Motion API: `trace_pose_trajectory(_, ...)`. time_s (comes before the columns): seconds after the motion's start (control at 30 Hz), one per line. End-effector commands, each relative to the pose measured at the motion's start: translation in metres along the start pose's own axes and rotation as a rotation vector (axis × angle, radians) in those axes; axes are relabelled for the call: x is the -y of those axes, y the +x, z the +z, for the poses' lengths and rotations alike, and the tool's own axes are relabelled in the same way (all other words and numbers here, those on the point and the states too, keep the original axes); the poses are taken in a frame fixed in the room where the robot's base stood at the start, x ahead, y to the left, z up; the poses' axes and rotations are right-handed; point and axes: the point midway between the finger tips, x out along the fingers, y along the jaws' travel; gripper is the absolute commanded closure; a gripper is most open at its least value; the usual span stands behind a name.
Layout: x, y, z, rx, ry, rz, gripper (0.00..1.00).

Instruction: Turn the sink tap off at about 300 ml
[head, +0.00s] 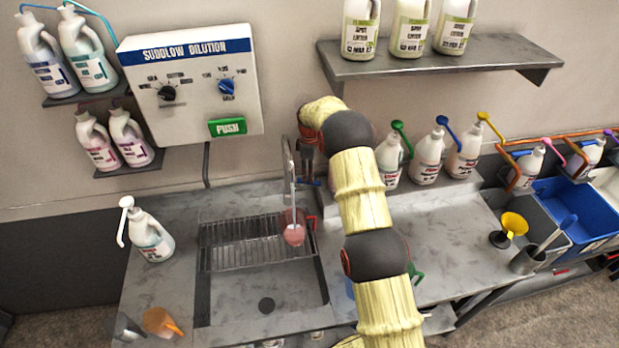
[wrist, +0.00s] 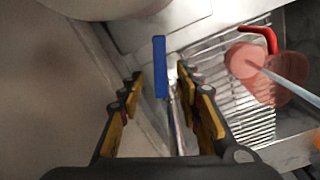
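A pink see-through jug (head: 293,231) with a red handle stands on the wire rack in the sink, under the arched grey tap spout (head: 286,160). In the wrist view the jug (wrist: 255,78) is at the upper right, and a pale bar crosses over it; I cannot tell whether it is spout or water. The fill level is not readable. A blue tap lever (wrist: 160,66) stands just beyond my fingertips, roughly between them. My gripper (wrist: 165,88) is open, with a gap on both sides of the lever. In the head view my gripper (head: 307,150) is by the tap, partly hidden by my arm.
The sink's wire rack (head: 240,245) lies around the jug. A dilution panel (head: 190,85) hangs behind. Bottles with coloured pumps (head: 429,157) stand right of my arm, below a shelf (head: 440,62).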

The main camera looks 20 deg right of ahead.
Motion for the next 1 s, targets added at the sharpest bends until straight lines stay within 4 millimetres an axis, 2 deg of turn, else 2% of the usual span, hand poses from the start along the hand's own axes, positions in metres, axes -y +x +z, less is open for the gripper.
trace_pose_trajectory(0.23, 0.0, 0.026, 0.0, 0.0, 0.0, 0.0, 0.66)
trace_pose_trajectory(0.57, 0.0, 0.031, 0.0, 0.0, 0.0, 0.001, 0.66)
trace_pose_trajectory(1.0, 0.0, 0.03, 0.0, 0.0, 0.0, 0.001, 0.9)
